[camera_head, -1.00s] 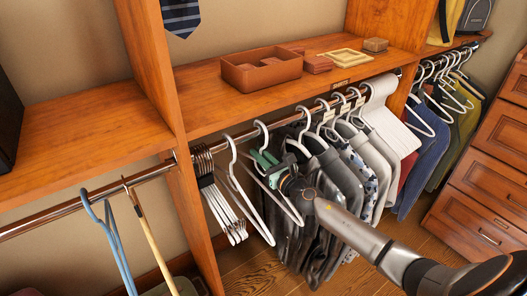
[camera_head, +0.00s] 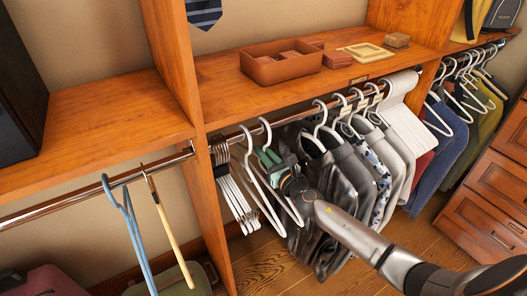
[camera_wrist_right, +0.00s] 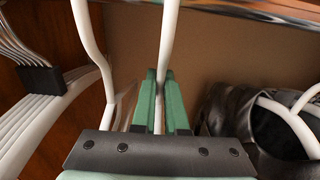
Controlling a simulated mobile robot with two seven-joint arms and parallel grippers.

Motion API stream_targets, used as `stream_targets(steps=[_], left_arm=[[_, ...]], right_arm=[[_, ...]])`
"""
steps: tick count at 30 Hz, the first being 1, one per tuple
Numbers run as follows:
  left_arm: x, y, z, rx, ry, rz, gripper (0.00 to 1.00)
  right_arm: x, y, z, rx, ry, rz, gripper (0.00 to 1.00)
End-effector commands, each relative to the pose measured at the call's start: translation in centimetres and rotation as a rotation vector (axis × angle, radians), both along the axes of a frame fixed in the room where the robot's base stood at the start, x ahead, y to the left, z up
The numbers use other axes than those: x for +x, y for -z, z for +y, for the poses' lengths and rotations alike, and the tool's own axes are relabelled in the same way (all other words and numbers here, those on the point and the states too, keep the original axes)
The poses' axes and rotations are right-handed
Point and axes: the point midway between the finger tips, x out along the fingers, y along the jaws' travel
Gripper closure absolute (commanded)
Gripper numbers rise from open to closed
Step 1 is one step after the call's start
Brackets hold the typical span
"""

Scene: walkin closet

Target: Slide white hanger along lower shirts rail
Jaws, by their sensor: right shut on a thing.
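The lower shirts rail (camera_head: 290,115) is a metal bar running under the wooden shelf. A white hanger (camera_head: 291,208) hangs from it, left of the shirts. My right gripper (camera_head: 268,159), with green fingers, is shut on this hanger just below its hook. In the right wrist view, the white hanger's stem (camera_wrist_right: 168,45) runs down between the close green fingertips (camera_wrist_right: 162,80). A second empty white hanger (camera_head: 248,160) hangs close on its left and shows in the wrist view too (camera_wrist_right: 88,35). My left gripper is not in view.
Bunched hangers (camera_head: 228,185) hang at the rail's left end by the wooden divider (camera_head: 214,230). Grey shirts (camera_head: 315,195) hang right of the held hanger, with a gap between. A brown tray (camera_head: 281,68) stands on the shelf above.

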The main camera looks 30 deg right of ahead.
Motion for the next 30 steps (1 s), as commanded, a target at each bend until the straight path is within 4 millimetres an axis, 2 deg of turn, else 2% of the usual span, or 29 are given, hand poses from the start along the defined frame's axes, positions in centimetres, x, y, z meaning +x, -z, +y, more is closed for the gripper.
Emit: stream_targets(steps=[9,10,19,30], left_arm=[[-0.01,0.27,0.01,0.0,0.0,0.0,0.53],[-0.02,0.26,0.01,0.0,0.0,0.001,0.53],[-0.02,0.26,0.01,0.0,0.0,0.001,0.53],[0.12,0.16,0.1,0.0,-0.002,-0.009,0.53]], right_arm=[[0.02,0.2,-0.01,0.0,0.0,-0.001,1.0],[0.02,0.2,-0.01,0.0,0.0,-0.001,0.88],[0.02,0.21,-0.02,0.0,0.0,-0.001,0.54],[0.0,0.26,-0.01,0.0,0.0,0.0,0.54]])
